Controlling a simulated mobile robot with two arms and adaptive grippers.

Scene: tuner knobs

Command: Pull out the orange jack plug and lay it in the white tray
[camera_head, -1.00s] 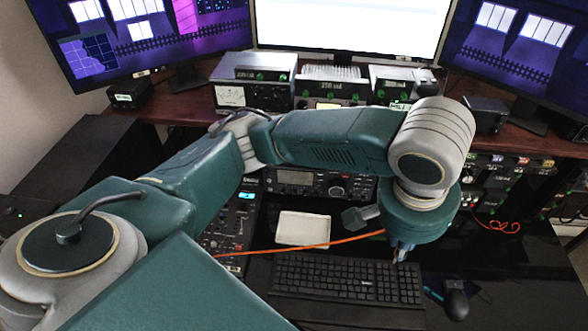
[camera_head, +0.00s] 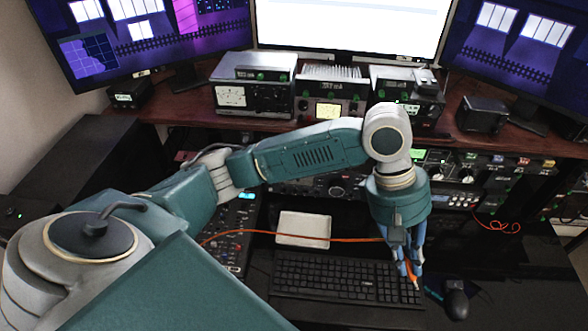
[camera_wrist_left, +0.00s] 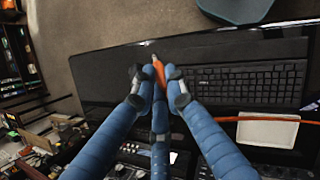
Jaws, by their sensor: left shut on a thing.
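The orange jack plug (camera_head: 412,273) is between the fingers of my left gripper (camera_head: 413,277), which is shut on it above the right end of the keyboard. In the left wrist view the plug (camera_wrist_left: 159,73) sticks out past the closed blue fingers (camera_wrist_left: 156,84), with a metal tip. The white tray (camera_head: 303,228) lies behind the keyboard, to the left of the gripper. It looks empty in the head view and also shows at the right of the left wrist view (camera_wrist_left: 267,134). My right gripper is not in view.
An orange cable (camera_head: 290,235) runs across the tray from the mixer (camera_head: 232,232) towards the gripper. The black keyboard (camera_head: 340,278) lies in front of the tray. A mouse (camera_head: 456,300) lies to its right. Radio units and rack panels (camera_head: 468,178) stand behind.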

